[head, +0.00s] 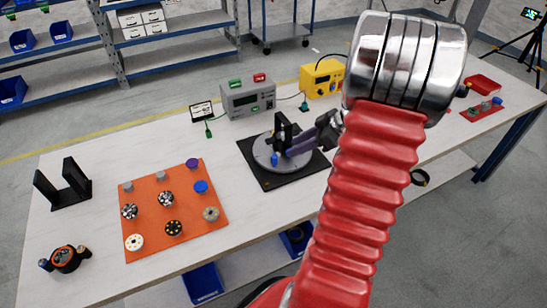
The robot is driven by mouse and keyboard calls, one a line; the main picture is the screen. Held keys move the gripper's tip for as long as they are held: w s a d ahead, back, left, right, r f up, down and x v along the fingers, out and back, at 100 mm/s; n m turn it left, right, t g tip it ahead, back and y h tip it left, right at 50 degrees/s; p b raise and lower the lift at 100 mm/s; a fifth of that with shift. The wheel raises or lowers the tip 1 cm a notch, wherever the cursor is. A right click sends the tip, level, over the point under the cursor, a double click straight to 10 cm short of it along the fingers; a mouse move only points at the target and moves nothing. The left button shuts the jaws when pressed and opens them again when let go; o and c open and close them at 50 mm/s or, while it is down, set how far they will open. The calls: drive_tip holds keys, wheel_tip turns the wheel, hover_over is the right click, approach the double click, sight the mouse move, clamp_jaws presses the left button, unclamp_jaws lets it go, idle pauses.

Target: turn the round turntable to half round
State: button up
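The round turntable (262,153) is a grey disc on a black square base (275,182), near the middle of the bench in the head view. A black upright block (282,128) stands on the disc, and a small blue piece (274,159) shows at its front. My gripper (302,145) reaches in from the right over the disc, beside the black block. A purple part shows at its end. I cannot tell whether the gripper touches the turntable, or whether its fingers are open or shut. My red arm hides the bench just to the right.
An orange mat (148,222) with several round parts lies at left. A black bracket (65,187) stands at the far left. Grey (247,97) and yellow (322,78) instrument boxes stand behind the turntable. Bare bench separates the mat and the black base.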

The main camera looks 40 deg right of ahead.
sight(275, 156)
drive_tip(key=x, duration=1.1)
drive_tip(key=shift+w+f, duration=0.15)
drive_tip(key=shift+c, duration=0.3)
clamp_jaws()
drive_tip(key=shift+a, duration=0.15)
